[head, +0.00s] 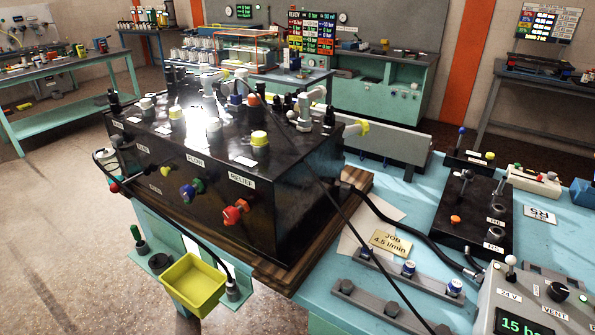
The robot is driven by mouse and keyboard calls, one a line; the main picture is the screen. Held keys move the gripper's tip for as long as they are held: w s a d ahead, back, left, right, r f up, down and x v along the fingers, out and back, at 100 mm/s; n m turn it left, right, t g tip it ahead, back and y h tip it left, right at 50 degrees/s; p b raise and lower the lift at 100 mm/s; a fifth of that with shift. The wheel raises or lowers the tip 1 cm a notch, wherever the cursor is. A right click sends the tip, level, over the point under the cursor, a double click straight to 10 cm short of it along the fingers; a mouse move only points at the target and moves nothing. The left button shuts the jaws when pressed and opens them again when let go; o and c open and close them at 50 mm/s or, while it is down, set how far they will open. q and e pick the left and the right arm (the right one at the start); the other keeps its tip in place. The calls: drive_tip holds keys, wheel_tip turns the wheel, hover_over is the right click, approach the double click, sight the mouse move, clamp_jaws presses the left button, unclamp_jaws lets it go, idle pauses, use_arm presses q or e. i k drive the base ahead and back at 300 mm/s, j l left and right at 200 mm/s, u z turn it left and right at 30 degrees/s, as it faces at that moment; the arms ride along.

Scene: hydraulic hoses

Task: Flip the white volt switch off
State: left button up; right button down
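The white volt switch (511,262) is a small lever with a white ball tip. It stands roughly upright on the grey control box (490,297) at the lower right of the head view, just above a "24 V" label (509,295). The box is cut off by the right and bottom edges of the picture. Neither of my grippers shows in this view.
The box also carries a black knob (557,292), a "VENT" label and a green "15 bar" display (524,325). A black valve block (470,215) stands behind it. A large black manifold (240,180) with hoses fills the middle. A yellow bin (193,284) hangs at the front.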

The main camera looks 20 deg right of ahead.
sight(511, 265)
drive_tip(key=k+l+z, duration=0.1)
drive_tip(key=z, duration=2.2)
drive_tip(key=k+l, duration=0.1)
drive_tip(key=k, duration=0.4)
